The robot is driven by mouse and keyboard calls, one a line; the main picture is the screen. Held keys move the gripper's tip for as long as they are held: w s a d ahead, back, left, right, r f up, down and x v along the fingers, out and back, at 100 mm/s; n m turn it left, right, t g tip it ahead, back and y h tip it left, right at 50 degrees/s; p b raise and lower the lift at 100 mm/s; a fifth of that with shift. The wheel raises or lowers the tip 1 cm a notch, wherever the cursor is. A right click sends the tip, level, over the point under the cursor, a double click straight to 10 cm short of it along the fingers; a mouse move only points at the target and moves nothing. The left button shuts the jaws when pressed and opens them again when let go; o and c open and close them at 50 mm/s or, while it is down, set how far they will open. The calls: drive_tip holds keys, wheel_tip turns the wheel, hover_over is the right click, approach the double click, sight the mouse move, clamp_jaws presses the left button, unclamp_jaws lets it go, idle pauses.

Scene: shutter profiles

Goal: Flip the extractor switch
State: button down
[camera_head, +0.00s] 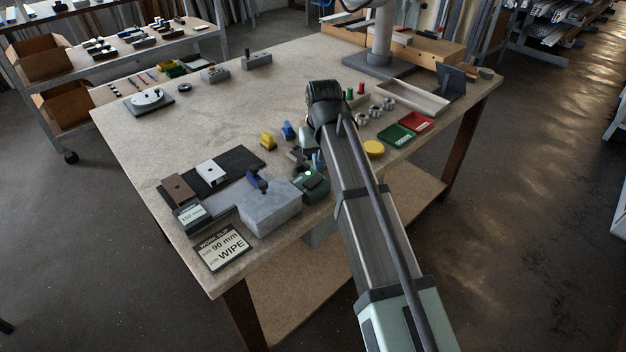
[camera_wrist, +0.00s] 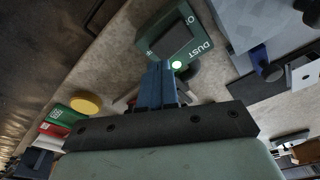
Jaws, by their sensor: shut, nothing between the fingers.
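The extractor switch is a green box (camera_head: 312,186) on the near side of the bench, beside a grey block. It also shows in the wrist view (camera_wrist: 196,55), with the letters DUST, a dark rocker (camera_wrist: 171,40) and a lit green lamp (camera_wrist: 177,65). In the wrist view my gripper (camera_wrist: 160,72) has its blue fingers together and empty, with their tips close to the box's edge near the lamp. In the head view my arm hides most of the gripper. I cannot tell whether the fingers touch the box.
A large grey block (camera_head: 268,207) stands just left of the switch. A yellow disc (camera_head: 374,148), green tray (camera_head: 396,136) and red tray (camera_head: 417,122) lie right of my arm. The bench's middle left is clear.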

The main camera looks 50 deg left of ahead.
sight(320, 176)
drive_tip(key=shift+f, duration=1.35)
idle(0.9)
drive_tip(key=shift+r, duration=3.55)
